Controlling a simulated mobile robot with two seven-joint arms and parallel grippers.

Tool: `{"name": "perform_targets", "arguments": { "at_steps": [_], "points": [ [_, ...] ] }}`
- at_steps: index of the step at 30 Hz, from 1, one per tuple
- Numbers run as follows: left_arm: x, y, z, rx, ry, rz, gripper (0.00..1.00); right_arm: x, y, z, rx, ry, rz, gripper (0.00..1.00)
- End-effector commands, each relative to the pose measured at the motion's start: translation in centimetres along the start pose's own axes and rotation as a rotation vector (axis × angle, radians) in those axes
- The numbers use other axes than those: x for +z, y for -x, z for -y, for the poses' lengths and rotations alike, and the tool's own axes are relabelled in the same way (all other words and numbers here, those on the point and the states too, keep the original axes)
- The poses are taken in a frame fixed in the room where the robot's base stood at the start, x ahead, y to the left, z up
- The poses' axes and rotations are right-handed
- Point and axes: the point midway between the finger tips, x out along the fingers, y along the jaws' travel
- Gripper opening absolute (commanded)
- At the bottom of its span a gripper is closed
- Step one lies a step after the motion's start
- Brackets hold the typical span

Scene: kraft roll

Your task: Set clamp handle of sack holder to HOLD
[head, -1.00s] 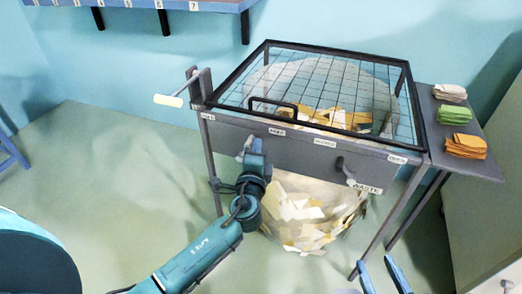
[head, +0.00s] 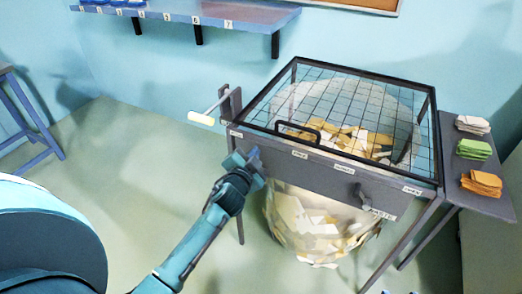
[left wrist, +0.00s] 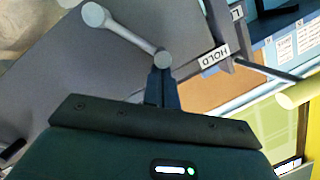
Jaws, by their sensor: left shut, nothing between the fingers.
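The sack holder (head: 318,175) is a grey frame with a front panel. A HOLD label (head: 236,133) is at the panel's left corner and shows upside down in the left wrist view (left wrist: 215,55). There, a grey lever (left wrist: 128,36) with a rounded end, seemingly the clamp handle, points away from HOLD. In the head view my left gripper covers that area. My left gripper (head: 256,157) is shut and empty in front of the panel; its fingers (left wrist: 162,88) overlap the lever's pivot, contact unclear. My right gripper (head: 398,292) shows only two separated tips at the bottom edge.
A black mesh lid (head: 350,100) covers the top. A cream-gripped handle (head: 202,118) sticks out left. A second dark lever (head: 363,197) is on the panel's right. The sack of paper scraps (head: 315,225) hangs below. A side shelf (head: 490,206) holds coloured stacks.

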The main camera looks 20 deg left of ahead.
Motion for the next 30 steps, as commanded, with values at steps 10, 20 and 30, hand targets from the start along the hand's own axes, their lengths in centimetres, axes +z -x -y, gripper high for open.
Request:
{"name": "perform_targets", "arguments": {
  "at_steps": [10, 20, 30],
  "points": [
    [1.4, -0.3, 0.8, 0.02, 0.078, 0.002, 0.0, -1.5, 0.7, -0.4, 0.012, -0.028, -0.022, 0.36],
    [1.7, -0.4, 0.8, 0.02, 0.075, 0.001, 0.0, -1.4, 1.1, -0.4, 0.017, -0.043, -0.018, 0.36],
    [1.7, -0.4, 0.8, 0.02, 0.075, 0.002, 0.0, -1.5, 1.1, -0.4, 0.018, -0.042, -0.02, 0.36]
  ]
}}
